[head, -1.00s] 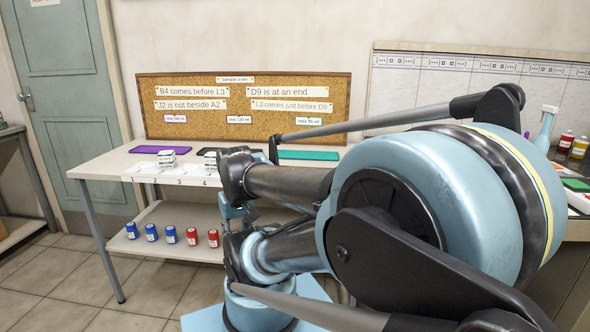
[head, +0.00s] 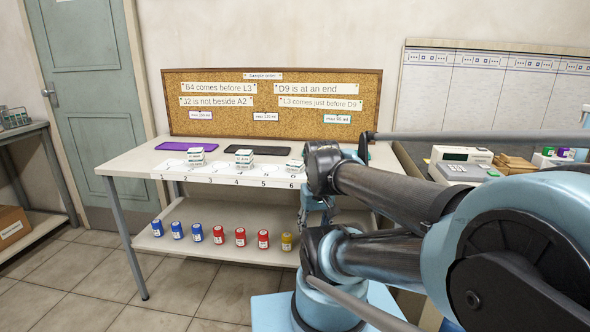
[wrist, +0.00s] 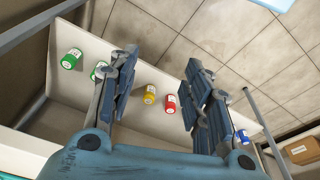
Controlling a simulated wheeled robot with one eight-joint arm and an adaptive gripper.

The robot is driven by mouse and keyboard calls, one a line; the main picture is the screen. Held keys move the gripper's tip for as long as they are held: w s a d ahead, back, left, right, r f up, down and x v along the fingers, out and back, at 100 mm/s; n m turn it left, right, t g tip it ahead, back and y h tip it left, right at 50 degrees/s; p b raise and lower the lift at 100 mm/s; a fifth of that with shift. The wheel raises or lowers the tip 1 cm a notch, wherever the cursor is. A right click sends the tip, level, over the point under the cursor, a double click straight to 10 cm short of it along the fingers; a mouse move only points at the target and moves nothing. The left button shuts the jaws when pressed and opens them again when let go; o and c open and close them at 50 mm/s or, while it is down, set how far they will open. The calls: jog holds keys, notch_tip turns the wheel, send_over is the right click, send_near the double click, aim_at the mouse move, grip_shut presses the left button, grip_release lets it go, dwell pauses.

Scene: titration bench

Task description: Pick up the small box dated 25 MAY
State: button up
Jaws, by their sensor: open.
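Small white boxes with green print stand on the white table (head: 128,176). One box (head: 196,154) is by the purple mat, one (head: 243,157) is by the black mat, and one (head: 295,165) is further right, partly beside my arm. Their dates are too small to read, so I cannot tell which is the 25 MAY box. My gripper (wrist: 163,78) is open and empty in the wrist view, its fingers apart above the lower shelf and floor. No small white box shows in that view. In the head view my arm hides the table's right end.
Blue, red and yellow jars line the lower shelf; a red jar (head: 240,237) and a yellow jar (wrist: 150,93) are among them. A corkboard (head: 272,105) with notes stands behind the table. A cardboard box (head: 12,227) is at far left. Floor in front is clear.

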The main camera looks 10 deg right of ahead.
jog(key=o, duration=0.3)
jog(key=w+r+m, duration=0.2)
jog(key=r, duration=0.1)
jog(key=w+r+m, duration=0.2)
jog(key=r, duration=0.1)
jog(key=w+r+m, duration=0.2)
jog(key=r, duration=0.1)
jog(key=shift+w+d, duration=0.25)
jog(key=shift+d, duration=0.05)
notch_tip(320, 180, up, 15)
jog(key=m+g, duration=0.2)
jog(key=m, duration=1.7)
send_over(296, 162)
notch_tip(296, 162, down, 17)
jog(key=shift+w+f, duration=0.1)
jog(key=shift+f, duration=0.05)
jog(key=c, duration=1.1)
